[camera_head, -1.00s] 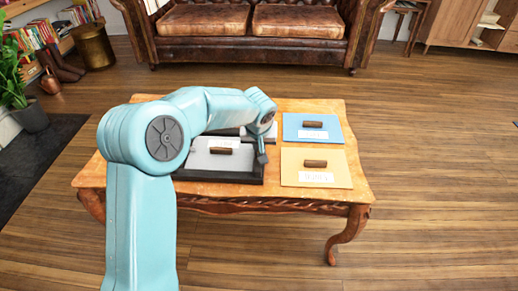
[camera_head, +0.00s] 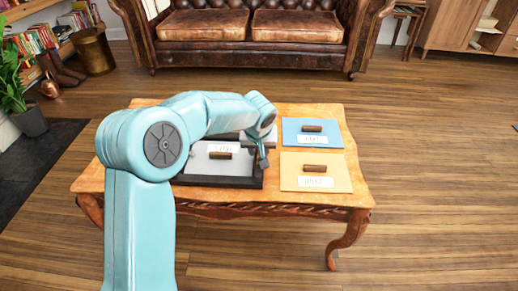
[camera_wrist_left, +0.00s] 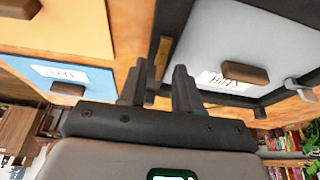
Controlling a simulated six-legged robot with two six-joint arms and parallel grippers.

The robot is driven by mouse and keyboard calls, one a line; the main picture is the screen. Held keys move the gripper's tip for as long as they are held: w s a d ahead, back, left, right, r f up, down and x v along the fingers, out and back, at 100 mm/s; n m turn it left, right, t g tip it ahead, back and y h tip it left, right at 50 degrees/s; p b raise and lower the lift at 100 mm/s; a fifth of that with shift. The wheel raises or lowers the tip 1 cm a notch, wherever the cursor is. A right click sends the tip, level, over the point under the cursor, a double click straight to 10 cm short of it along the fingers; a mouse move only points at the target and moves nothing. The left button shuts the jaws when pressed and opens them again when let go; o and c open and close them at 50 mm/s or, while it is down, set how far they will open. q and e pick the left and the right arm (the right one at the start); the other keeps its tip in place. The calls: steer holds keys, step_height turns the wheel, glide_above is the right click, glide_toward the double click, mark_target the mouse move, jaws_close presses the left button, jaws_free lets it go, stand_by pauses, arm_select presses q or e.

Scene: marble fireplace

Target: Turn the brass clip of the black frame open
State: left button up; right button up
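The black frame (camera_head: 217,183) lies on the wooden table around a grey panel with a brown handle and a white label. My arm hides part of its far side. It also shows in the wrist view (camera_wrist_left: 246,98). The brass clip (camera_wrist_left: 163,58) is a narrow strip on the frame's edge there, just beyond my fingertips; I cannot make it out in the head view. My left gripper (camera_head: 263,160) is at the frame's right edge. In the wrist view its fingers (camera_wrist_left: 158,78) stand apart with nothing seen held between them. My right gripper is out of view.
A blue panel (camera_head: 312,140) and a yellow panel (camera_head: 300,184), each with a brown handle and label, lie right of the frame. A grey fitting (camera_wrist_left: 297,86) is on the frame's other side. The table (camera_head: 300,109) has bare wood at its front edge. A leather sofa (camera_head: 252,45) stands behind.

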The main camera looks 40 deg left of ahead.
arm_select(q)
steer(key=p+v, duration=0.5)
steer(key=v, duration=1.1)
steer(key=shift+p, duration=0.35)
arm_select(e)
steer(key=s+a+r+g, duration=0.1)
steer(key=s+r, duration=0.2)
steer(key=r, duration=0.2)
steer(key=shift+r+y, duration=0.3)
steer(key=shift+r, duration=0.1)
arm_select(q)
steer(key=shift+s, duration=0.1)
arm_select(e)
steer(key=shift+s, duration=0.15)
